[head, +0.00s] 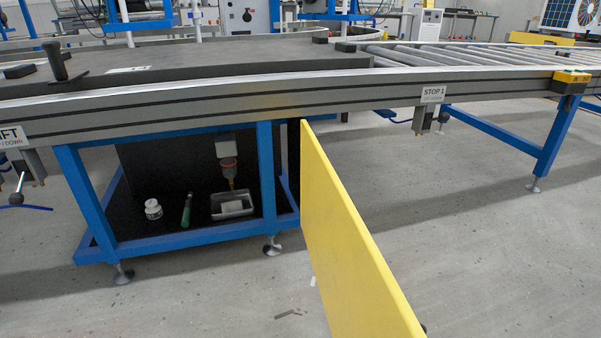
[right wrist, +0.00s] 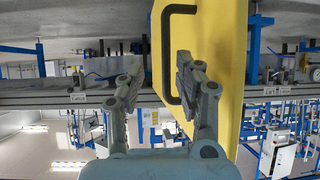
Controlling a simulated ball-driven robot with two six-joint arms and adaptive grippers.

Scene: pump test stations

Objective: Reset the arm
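My right gripper (right wrist: 161,62) shows in the right wrist view with its two fingers spread apart and nothing clamped between them. A black bar handle (right wrist: 167,55) on a yellow panel (right wrist: 213,75) appears between the fingers; I cannot tell how far beyond the tips it is. The yellow panel (head: 350,235) also stands edge-up in the head view, swung out from the blue frame towards me. Its handle is hidden there. Neither gripper shows in the head view, and my left gripper is in no view.
A conveyor (head: 220,95) with a grey plate and rollers crosses the head view. Below it, a blue-framed open compartment holds a white bottle (head: 153,209), a green-handled tool (head: 187,210) and a metal tray (head: 216,214). The floor right of the panel is mostly clear.

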